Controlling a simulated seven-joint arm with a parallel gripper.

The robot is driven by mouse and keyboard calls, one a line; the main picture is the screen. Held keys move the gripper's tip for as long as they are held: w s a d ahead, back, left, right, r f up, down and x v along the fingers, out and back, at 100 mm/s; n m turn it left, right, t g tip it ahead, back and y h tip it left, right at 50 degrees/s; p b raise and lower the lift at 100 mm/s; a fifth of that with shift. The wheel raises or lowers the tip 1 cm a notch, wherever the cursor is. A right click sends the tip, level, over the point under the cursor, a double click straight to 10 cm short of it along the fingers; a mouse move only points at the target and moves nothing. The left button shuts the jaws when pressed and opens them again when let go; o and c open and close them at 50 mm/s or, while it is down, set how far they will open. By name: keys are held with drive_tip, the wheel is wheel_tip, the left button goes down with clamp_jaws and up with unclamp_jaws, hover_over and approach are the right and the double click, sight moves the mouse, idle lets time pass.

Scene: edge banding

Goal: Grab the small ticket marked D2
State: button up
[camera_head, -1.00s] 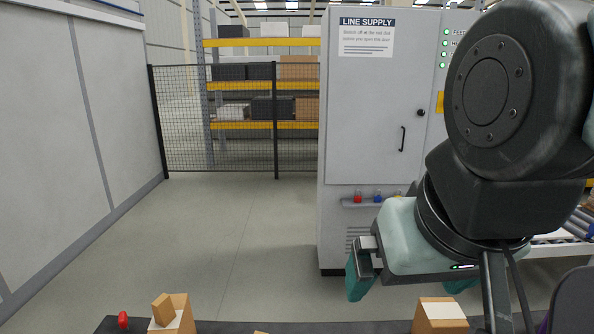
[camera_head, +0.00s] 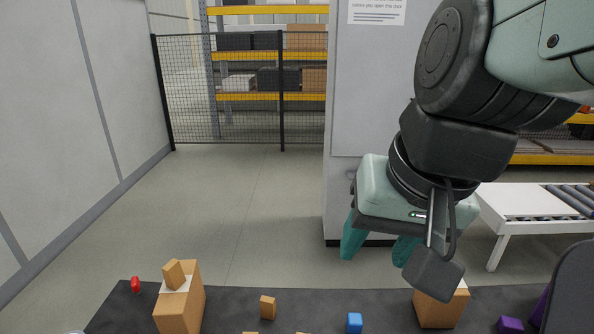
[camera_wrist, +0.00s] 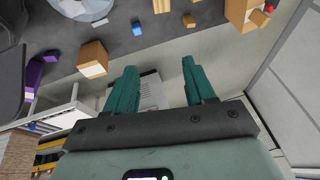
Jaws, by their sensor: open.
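My gripper (camera_head: 375,258) is open and empty, in the air beyond the far edge of the dark table. Its two teal fingers also show apart in the wrist view (camera_wrist: 159,66). No marking D2 is readable in any view. A small white slip (camera_wrist: 100,22) lies by a clear round disc in the wrist view, with no readable text. The right brown block (camera_head: 458,295) has a white top face, partly hidden behind my gripper's side bracket in the head view.
The dark table (camera_head: 235,300) holds a tall brown block (camera_head: 181,308) with a small tilted block on top, a red piece (camera_head: 135,284), a small wooden block (camera_head: 267,307), a blue block (camera_head: 354,322) and purple blocks (camera_head: 510,324). A grey cabinet (camera_head: 365,100) stands behind my gripper.

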drive_tip(key=w+a+f+m+g+y, duration=0.3)
drive_tip(key=w+a+f+m+y, duration=0.1)
drive_tip(key=w+a+f, duration=0.35)
drive_tip(key=m+t+y, duration=0.1)
drive_tip(key=m+y, duration=0.6)
drive_tip(key=m, duration=0.7)
hover_over(274, 301)
drive_tip(key=s+d, duration=0.2)
drive_tip(key=d, duration=0.1)
wheel_tip(274, 301, down, 20)
drive_tip(key=shift+m+t+y, duration=0.3)
drive_tip(key=shift+m+t, duration=0.3)
drive_tip(key=shift+m, duration=0.3)
drive_tip(key=f, duration=0.3)
drive_tip(key=w+f, duration=0.1)
drive_tip(key=f, duration=0.4)
drive_tip(key=shift+w+a+f, duration=0.1)
drive_tip(key=shift+w+f, duration=0.05)
drive_tip(key=shift+f, duration=0.9)
drive_tip(key=x, duration=0.5)
drive_tip(key=shift+w+f, duration=0.1)
drive_tip(key=shift+f, duration=0.1)
clamp_jaws()
